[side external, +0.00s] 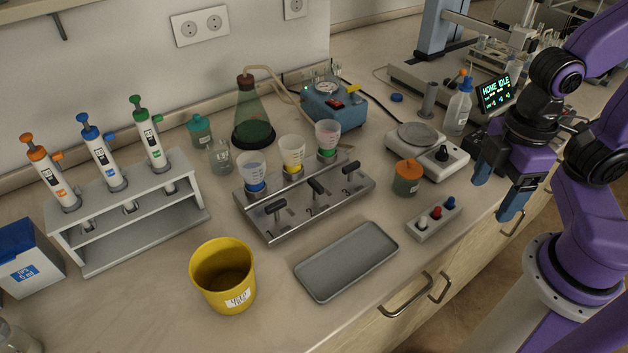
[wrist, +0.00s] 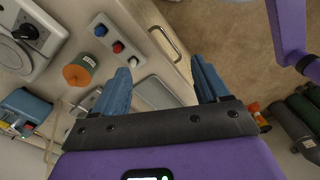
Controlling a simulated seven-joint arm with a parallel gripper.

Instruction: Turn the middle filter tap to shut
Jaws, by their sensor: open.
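The grey metal filter manifold (side external: 304,203) stands mid-bench and carries three funnels with blue, yellow and green collars. Its front has three black-handled taps. The middle filter tap (side external: 316,187) is below the yellow-collared funnel (side external: 292,153); its handle slants down to the right, while the left tap (side external: 275,206) and right tap (side external: 351,167) handles slant up to the right. My gripper (side external: 495,198) is open and empty, well right of the manifold near the bench's front edge. In the wrist view my gripper's blue fingers (wrist: 160,65) are apart with nothing between them; the taps cannot be made out there.
A grey tray (side external: 346,262) lies in front of the manifold, with a yellow bin (side external: 223,276) to its left. An orange-capped jar (side external: 407,177), a switch block (side external: 434,219) and a hotplate (side external: 427,150) lie between manifold and gripper. A conical flask (side external: 252,118) stands behind.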

